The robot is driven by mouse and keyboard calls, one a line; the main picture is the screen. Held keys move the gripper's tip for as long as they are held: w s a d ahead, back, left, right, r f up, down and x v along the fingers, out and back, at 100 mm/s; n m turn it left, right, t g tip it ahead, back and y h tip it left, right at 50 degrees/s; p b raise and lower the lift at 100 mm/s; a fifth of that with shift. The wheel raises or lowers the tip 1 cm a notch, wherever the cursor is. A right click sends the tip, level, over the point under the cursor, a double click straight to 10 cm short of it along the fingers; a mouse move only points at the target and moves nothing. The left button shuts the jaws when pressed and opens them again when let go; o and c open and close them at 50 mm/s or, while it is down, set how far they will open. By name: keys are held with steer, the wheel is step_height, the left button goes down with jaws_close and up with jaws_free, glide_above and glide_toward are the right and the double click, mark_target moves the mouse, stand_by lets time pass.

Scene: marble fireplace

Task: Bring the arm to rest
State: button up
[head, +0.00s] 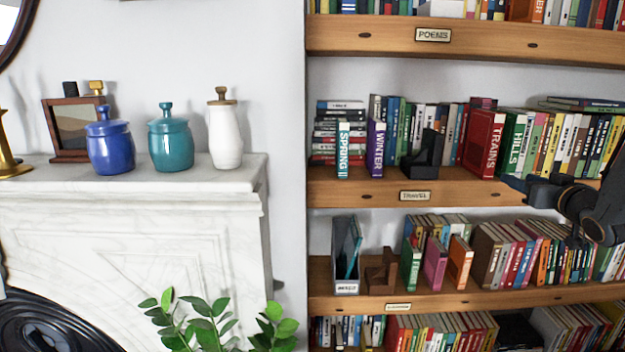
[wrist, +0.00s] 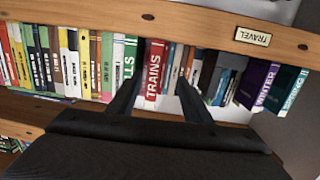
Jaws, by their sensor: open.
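My arm reaches in from the right edge of the head view. My gripper (head: 514,183) is in front of the travel shelf, its fingers pointing left toward the red TRAINS book (head: 483,139). In the wrist view my gripper (wrist: 158,92) is open, with its two dark fingers spread apart. The TRAINS book (wrist: 153,72) shows in the gap between them, standing on the shelf beyond. Nothing is seen held. I cannot tell how far the fingertips are from the books.
The travel shelf (head: 345,190) holds books and a black bookend (head: 424,155). The shelf below (head: 415,299) holds more books and a grey file holder (head: 346,253). A marble mantel (head: 215,180) with lidded jars stands left. A leafy plant (head: 210,325) is low in front.

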steer(key=s+a+f+g, duration=0.55)
steer(key=a+f, duration=0.25)
steer(key=a, duration=0.4)
steer(key=s+a+f+g, duration=0.5)
steer(key=s+a+f, duration=0.2)
steer(key=a+f, duration=0.3)
steer(key=s+a+f+g, duration=0.2)
steer(key=s+a+g, duration=0.3)
steer(key=s+a, duration=0.5)
steer(key=s, duration=0.4)
steer(key=shift+s+a+n+y, duration=0.15)
steer(key=shift+a+n+y, duration=0.15)
steer(key=shift+a+y, duration=0.1)
